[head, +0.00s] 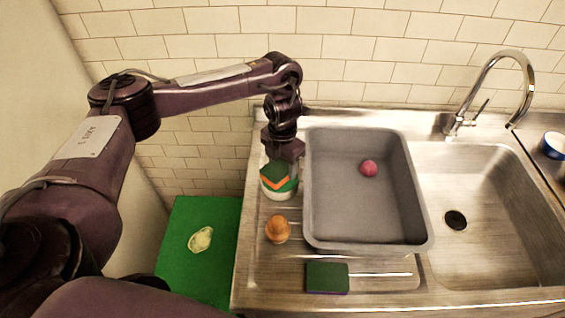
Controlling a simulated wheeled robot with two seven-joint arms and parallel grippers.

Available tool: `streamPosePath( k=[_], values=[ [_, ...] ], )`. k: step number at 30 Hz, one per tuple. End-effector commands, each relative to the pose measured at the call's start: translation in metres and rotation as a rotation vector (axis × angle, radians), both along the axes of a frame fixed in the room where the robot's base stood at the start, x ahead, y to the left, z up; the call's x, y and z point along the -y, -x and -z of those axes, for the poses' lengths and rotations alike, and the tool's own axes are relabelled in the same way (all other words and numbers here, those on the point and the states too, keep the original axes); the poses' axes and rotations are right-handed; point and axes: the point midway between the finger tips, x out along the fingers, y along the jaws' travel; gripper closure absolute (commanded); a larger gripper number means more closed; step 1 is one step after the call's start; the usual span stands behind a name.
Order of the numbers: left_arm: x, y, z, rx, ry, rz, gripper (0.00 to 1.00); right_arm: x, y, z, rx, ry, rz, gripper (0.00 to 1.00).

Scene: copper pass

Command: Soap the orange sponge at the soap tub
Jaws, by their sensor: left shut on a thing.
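My left gripper (282,158) points down and is shut on the orange sponge (278,183), which has a dark green face. The sponge is at the mouth of the white soap tub (284,195), which stands on the ribbed steel drainboard left of the grey basin. The sponge and gripper hide most of the tub's opening. I cannot tell how deep the sponge sits in it. My right gripper is not in view.
A grey basin (322,238) holds a pink ball (369,168). A wooden knobbed object (278,229) stands in front of the tub. A dark green sponge (327,277) lies near the front edge. The steel sink (500,195) and tap (490,75) are right.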

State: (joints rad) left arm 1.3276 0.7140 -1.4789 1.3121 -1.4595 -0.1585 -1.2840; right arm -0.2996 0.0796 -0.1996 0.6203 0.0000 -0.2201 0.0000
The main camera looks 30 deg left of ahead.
Motion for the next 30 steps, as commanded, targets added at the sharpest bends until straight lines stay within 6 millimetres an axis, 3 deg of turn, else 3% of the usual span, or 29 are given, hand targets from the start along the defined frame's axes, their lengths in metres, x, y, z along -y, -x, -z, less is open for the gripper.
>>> streamPosePath(
  k=[1, 18, 30],
  values=[
    [0.000, 0.000, -0.009, 0.001, 0.000, 0.000, 0.60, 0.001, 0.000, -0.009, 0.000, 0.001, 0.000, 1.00],
    [0.000, 0.000, -0.054, 0.001, 0.000, 0.000, 0.60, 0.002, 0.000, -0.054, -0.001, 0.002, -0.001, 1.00],
    [0.000, -0.001, -0.054, 0.001, 0.000, 0.000, 0.60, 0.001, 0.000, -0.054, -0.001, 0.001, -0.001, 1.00]
  ],
)
